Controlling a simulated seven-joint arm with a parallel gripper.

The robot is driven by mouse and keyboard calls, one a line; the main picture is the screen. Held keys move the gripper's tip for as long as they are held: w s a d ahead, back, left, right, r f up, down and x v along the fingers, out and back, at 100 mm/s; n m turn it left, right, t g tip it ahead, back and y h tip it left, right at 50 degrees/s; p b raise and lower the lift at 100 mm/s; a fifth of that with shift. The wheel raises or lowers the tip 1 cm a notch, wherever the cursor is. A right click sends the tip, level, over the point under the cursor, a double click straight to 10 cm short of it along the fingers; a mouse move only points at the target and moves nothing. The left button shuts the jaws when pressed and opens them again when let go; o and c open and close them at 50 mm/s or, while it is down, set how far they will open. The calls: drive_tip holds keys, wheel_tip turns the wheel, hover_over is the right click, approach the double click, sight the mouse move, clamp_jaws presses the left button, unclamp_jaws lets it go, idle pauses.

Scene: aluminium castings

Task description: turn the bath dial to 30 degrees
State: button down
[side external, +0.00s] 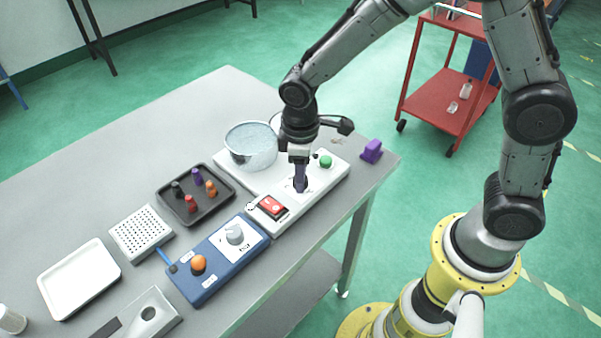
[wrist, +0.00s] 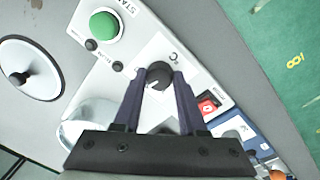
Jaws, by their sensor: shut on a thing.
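The bath dial (wrist: 158,73) is a round black knob with a pale pointer line, on a white panel marked °C in the wrist view. My gripper (wrist: 159,79) has its two dark purple fingers on either side of the knob, shut on it. In the side external view my gripper (side external: 300,186) points straight down onto the white bath unit (side external: 335,172) and hides the dial. The scale around the knob is too small and partly covered to read.
The metal bath pot (side external: 251,147) stands behind the dial. A green button (side external: 326,161) and a red switch (side external: 271,206) flank the dial. A blue box (side external: 213,268), a dark tray with pegs (side external: 165,203) and a purple block (side external: 371,150) are nearby.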

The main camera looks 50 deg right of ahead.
drive_tip(key=n, duration=1.2)
drive_tip(key=shift+d+n+y, duration=0.1)
drive_tip(key=shift+n+y, duration=0.2)
drive_tip(key=shift+r, duration=0.1)
idle(0.3)
drive_tip(key=shift+c, duration=2.3)
unclamp_jaws()
wheel_tip(320, 180, up, 14)
drive_tip(key=shift+s, duration=0.4)
drive_tip(key=shift+d, duration=0.1)
